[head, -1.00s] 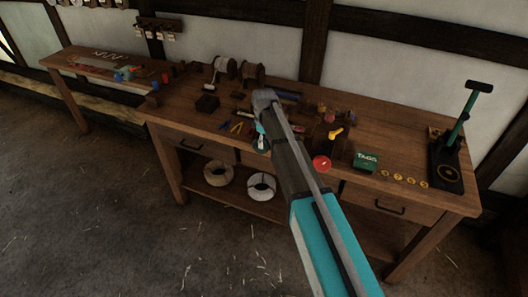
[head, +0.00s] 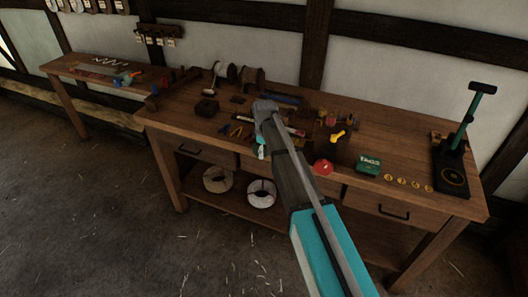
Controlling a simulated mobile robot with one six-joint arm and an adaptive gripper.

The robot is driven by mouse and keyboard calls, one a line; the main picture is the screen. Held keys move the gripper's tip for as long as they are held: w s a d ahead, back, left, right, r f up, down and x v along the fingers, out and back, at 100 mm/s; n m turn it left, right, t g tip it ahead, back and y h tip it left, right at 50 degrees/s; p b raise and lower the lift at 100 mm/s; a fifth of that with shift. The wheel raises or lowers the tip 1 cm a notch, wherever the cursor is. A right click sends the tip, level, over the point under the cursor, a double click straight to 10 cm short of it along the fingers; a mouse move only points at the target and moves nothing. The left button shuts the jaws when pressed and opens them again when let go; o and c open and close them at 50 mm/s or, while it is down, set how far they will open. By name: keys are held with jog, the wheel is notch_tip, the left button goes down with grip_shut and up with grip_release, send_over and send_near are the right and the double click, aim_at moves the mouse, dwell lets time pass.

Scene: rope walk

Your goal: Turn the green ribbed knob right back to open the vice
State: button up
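My arm reaches from the bottom of the head view over the front edge of the workbench (head: 400,158). Its wrist bends down there, and my gripper (head: 261,151) shows only as a small pale and teal piece beside the arm. Whether its fingers are open or shut is too small to tell. I cannot make out the green ribbed knob; it may be hidden behind my gripper or arm. The vice cannot be clearly told from the dark items around my wrist. A red round knob (head: 323,167) is at the bench's front edge, right of my arm.
A green box (head: 368,165) and several yellow discs (head: 401,182) lie along the front right. A dark press with a green lever (head: 460,138) stands at the right end. Coils (head: 262,193) lie on the shelf below. Open floor lies in front and left.

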grip_shut()
jog(key=shift+a+r+h, duration=0.1)
jog(key=shift+h, duration=0.5)
jog(key=shift+g, duration=0.3)
jog(key=shift+o, duration=0.5)
grip_release()
